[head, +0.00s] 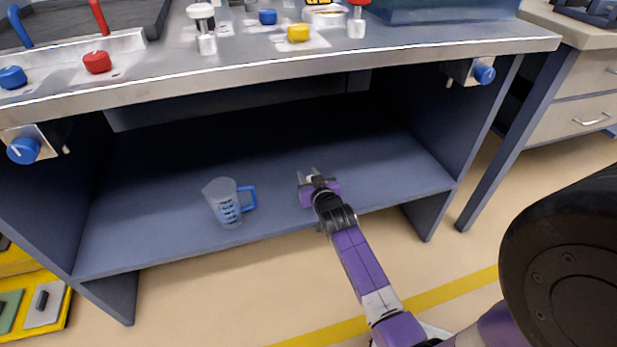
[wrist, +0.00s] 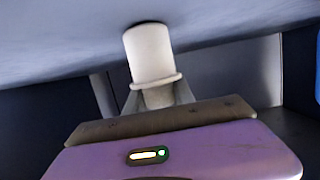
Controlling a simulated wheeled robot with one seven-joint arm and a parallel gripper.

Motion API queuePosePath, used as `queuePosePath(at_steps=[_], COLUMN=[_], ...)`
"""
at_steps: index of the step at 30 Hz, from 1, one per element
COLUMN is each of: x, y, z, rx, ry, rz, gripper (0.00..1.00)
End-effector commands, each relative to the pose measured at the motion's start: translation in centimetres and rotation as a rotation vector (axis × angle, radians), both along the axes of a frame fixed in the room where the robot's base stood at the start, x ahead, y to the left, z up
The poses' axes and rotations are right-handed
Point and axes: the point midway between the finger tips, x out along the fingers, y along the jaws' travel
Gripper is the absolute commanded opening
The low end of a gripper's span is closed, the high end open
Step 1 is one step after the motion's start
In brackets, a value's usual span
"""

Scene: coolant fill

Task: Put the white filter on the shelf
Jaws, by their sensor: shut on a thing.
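The white filter (wrist: 151,55) is a pale cylinder with a wider rim, seen in the wrist view just beyond my gripper (wrist: 158,98). My gripper is shut on its rimmed end. The filter's other end points at the blue-grey shelf surface, which fills the top of that view; I cannot tell whether they touch. In the head view my gripper (head: 309,175) is over the right half of the lower shelf (head: 150,232), close to its surface.
A clear measuring jug (head: 225,204) with a blue handle stands on the shelf, left of my gripper. The bench top (head: 270,65) overhangs the shelf, with side panels at both ends. The shelf is bare behind and right of my gripper.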

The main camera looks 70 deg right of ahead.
Motion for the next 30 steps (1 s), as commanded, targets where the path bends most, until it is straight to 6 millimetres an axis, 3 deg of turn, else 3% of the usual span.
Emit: queuePosePath(at_steps=[4, 5, 8, 20, 30], x=[0.0, 0.0, 0.0, -0.1, -3.9], y=[0.0, 0.0, 0.0, 0.2, 4.6], z=[-0.3, -0.3, -0.3, 0.2, 2.0], rx=[0.0, 0.001, 0.001, 0.001, 0.002], ry=[0.0, 0.001, 0.001, 0.001, 0.003], rz=[0.0, 0.0, 0.0, 0.0, 0.0], gripper=[0.0, 0.34, 0.52, 0.52, 0.52])
